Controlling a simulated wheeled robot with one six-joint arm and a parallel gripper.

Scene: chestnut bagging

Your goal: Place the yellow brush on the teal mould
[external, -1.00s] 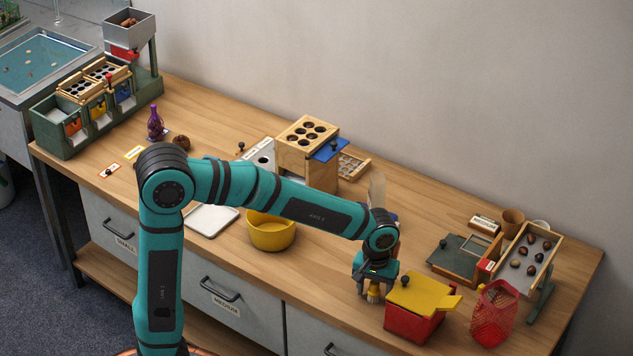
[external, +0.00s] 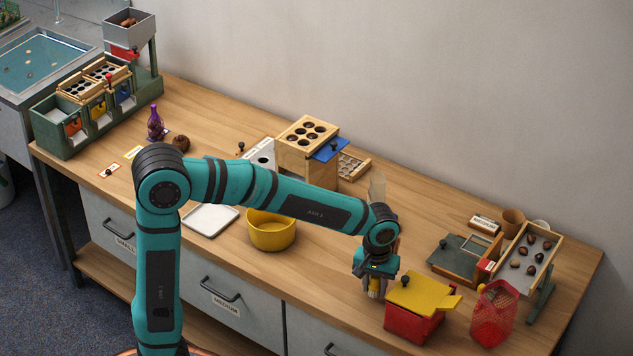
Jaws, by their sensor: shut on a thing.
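My gripper (external: 375,287) is at the front right of the bench, left of the red box with the yellow lid. It points down and is shut on the yellow brush (external: 374,293). Only a small pale-yellow part of the brush shows between the fingers; the rest is hidden. I cannot tell whether its lower end touches the bench. A flat dark teal-grey piece (external: 458,252) with a black knob and wooden edging lies right of my gripper, apart from it. It may be the teal mould, but I cannot be sure.
The red box with the yellow lid (external: 423,294) and a red mesh bag (external: 492,315) stand close right of my gripper. A sloped tray of chestnuts (external: 516,259) is farther right. A yellow bowl (external: 270,232) stands to the left, with clear bench between it and my gripper.

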